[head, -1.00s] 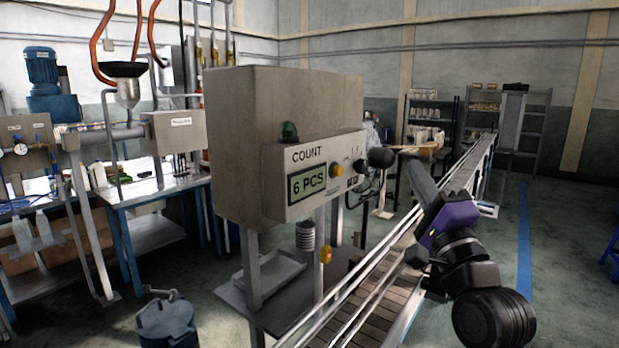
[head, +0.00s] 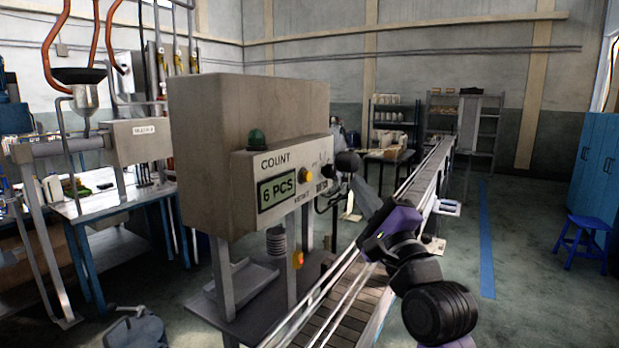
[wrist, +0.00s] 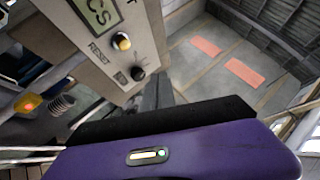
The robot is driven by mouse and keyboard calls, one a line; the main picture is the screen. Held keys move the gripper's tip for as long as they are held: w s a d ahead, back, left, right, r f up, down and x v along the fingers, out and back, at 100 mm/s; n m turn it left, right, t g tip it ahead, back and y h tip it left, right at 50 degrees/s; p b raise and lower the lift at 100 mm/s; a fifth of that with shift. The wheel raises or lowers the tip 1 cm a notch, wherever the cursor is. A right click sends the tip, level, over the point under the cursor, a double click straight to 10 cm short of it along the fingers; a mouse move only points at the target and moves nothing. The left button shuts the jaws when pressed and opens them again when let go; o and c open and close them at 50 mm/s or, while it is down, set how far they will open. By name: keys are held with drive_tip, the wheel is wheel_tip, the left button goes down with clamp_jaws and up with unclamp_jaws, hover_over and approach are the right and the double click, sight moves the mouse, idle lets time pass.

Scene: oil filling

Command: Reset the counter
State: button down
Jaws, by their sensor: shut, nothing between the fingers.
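The counter box (head: 250,125) is a large beige housing with a front panel (head: 288,182). Its display (head: 277,190) reads 6 PCS. A round yellow button (head: 306,175) sits right of the display. In the wrist view the yellow button (wrist: 122,41) is beside the word RESET, with a black knob (wrist: 138,74) below it. My gripper (head: 356,177) is shut and empty, right of the panel and apart from the button. In the wrist view its dark fingers (wrist: 155,82) point up, just right of the panel's edge.
A dark round part (head: 347,163) stands out near the panel's right edge, close to my fingers. The conveyor (head: 360,290) runs under my arm toward the back. An orange button (head: 297,259) is below the box. A blue stool (head: 583,240) stands on open floor at right.

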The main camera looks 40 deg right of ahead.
drive_tip(key=w+a, duration=0.2)
drive_tip(key=w, duration=0.4)
drive_tip(key=shift+w+a+p, duration=0.3)
drive_tip(key=shift+w+p, duration=0.05)
drive_tip(key=shift+w, duration=0.05)
drive_tip(key=shift+w, duration=0.15)
idle(1.7)
drive_tip(key=shift+w+a, duration=0.1)
drive_tip(key=shift+w, duration=0.15)
drive_tip(key=shift+w+a, duration=0.2)
drive_tip(key=shift+w, duration=0.25)
idle(0.8)
drive_tip(key=shift+s, duration=0.15)
drive_tip(key=shift+s+d, duration=0.3)
drive_tip(key=shift+s, duration=0.4)
drive_tip(key=shift+s+d+p, duration=0.1)
drive_tip(key=shift+s+d, duration=0.2)
drive_tip(key=shift+s, duration=0.5)
drive_tip(key=shift+s+d+p, duration=0.1)
drive_tip(key=shift+s+d, duration=0.15)
drive_tip(key=shift+s, duration=0.55)
drive_tip(key=shift+s+d+p, duration=0.1)
drive_tip(key=shift+s+d, duration=0.2)
drive_tip(key=shift+s, duration=0.5)
